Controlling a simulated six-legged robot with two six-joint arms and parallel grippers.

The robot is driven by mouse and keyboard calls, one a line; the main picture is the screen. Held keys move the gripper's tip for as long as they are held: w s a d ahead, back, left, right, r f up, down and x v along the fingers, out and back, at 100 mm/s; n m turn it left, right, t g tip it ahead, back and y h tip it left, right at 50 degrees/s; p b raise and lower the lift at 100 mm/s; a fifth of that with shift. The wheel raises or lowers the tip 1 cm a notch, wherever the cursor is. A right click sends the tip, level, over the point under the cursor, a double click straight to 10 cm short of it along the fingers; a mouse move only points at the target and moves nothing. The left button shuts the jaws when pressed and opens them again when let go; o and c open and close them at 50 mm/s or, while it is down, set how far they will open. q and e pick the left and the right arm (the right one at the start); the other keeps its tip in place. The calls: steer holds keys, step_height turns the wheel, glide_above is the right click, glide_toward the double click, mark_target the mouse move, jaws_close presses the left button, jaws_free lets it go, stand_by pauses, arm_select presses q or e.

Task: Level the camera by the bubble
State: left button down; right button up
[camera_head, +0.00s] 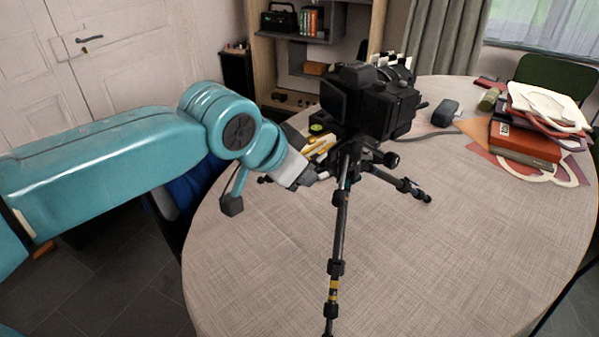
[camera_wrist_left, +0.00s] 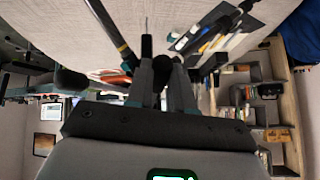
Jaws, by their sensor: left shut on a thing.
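The black camera (camera_head: 365,98) sits on top of the tripod (camera_head: 338,215), which stands on the round table. It looks slightly tilted. A small green bubble level (camera_head: 316,128) shows at the camera's lower left; the bubble's place in it is too small to read. My left gripper (camera_head: 318,177) reaches in from the left, below the camera beside the tripod head. It is shut on a dark part of the tripod, mostly hidden by the fingers. In the left wrist view the fingers (camera_wrist_left: 162,68) come close together at a dark upright piece (camera_wrist_left: 147,45). My right gripper is not in view.
Yellow and white tools (camera_head: 318,144) lie just behind my left gripper; they also show in the left wrist view (camera_wrist_left: 212,38). Books and papers (camera_head: 525,145) are stacked at the table's right. The front of the table (camera_head: 440,260) is clear around the tripod leg.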

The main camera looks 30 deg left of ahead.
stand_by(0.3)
arm_select(q)
steer(key=c, duration=1)
jaws_free()
steer(key=p+v, duration=0.3)
steer(key=v, duration=1.3)
steer(key=shift+s+p, duration=0.2)
steer(key=shift+p, duration=0.2)
